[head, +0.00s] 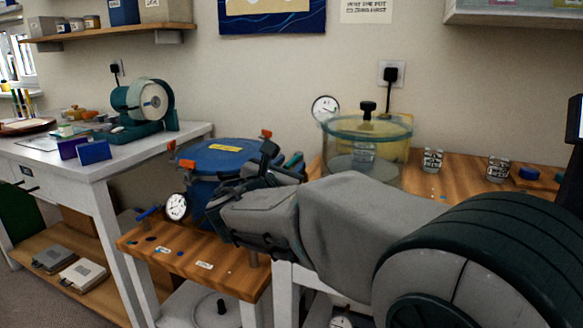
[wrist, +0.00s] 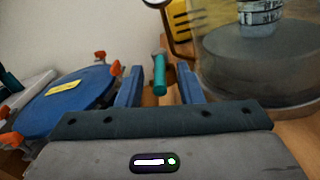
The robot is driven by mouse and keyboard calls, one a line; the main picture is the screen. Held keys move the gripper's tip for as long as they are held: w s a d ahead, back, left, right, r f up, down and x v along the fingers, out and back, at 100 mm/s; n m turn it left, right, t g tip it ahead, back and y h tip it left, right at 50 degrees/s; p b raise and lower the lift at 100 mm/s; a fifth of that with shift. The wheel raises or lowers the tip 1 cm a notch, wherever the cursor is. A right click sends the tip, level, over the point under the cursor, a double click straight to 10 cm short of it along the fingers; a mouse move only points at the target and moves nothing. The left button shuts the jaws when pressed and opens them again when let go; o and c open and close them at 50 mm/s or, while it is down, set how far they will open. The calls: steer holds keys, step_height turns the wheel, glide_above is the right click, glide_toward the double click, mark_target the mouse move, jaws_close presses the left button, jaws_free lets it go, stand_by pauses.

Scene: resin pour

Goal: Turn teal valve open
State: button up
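The teal valve handle (wrist: 160,74) shows in the wrist view as a short rounded bar pointing toward me. A little teal (head: 292,159) also shows behind my gripper in the head view. My gripper (wrist: 159,84) is open, with one blue finger on each side of the handle in the picture. A gap shows on both sides, and I cannot tell the depth between them. In the head view my gripper (head: 278,164) is beside the blue pressure pot (head: 208,157), hiding the pot's right side. The valve body and pipe are mostly hidden.
A clear-walled chamber (head: 368,150) stands right of my gripper, close to the right finger in the wrist view. The pot has orange clamps (head: 266,134), a gauge (head: 177,206) and a blue lever (head: 147,213). Small labelled cups (head: 432,160) stand on the wooden bench (head: 454,182).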

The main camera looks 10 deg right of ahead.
steer(key=shift+x, duration=1.1)
jaws_close()
